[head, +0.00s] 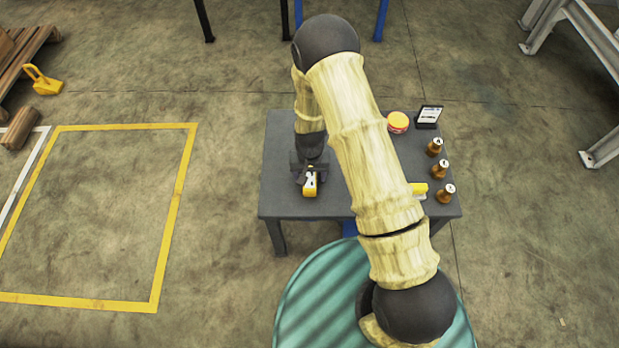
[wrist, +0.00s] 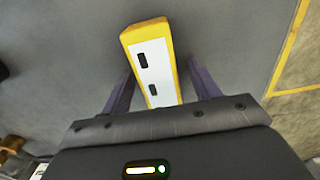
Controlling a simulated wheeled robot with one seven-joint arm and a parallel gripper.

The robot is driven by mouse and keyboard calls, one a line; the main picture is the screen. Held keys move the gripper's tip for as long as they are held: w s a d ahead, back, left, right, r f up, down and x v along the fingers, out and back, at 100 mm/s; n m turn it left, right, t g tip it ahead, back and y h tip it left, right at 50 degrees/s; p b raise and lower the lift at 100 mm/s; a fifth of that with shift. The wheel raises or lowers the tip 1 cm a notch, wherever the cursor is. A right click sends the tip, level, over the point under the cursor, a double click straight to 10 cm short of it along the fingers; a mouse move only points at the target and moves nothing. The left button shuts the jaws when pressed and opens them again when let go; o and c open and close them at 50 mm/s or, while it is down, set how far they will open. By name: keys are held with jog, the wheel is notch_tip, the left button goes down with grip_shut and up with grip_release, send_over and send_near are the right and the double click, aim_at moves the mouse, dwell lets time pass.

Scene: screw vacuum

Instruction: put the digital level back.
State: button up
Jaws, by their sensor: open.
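The digital level, as I take it, is a yellow bar with a white face and two dark marks (wrist: 150,62). In the head view it (head: 309,187) lies on the grey table, left of the middle. My gripper (wrist: 160,72) is open, with one dark purple finger on each side of the bar. The bar's near end is hidden behind the gripper body. In the head view my gripper (head: 309,171) is over the bar's far part. I cannot tell whether the fingers touch it.
The grey table (head: 280,160) also bears a yellow and red round tin (head: 398,122), a small framed sign (head: 428,116) and three brown lettered weights (head: 441,168). A yellow and white object (head: 418,188) is partly hidden by my arm. The table's left part is clear.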

aim_at(310, 174)
dwell(0.4)
jog(key=c, duration=1.3)
jog(key=shift+r, duration=0.1)
jog(key=shift+r, duration=0.1)
notch_tip(310, 174, up, 10)
jog(key=shift+f+p, duration=0.1)
jog(key=shift+p, duration=1.15)
jog(key=shift+w, duration=0.1)
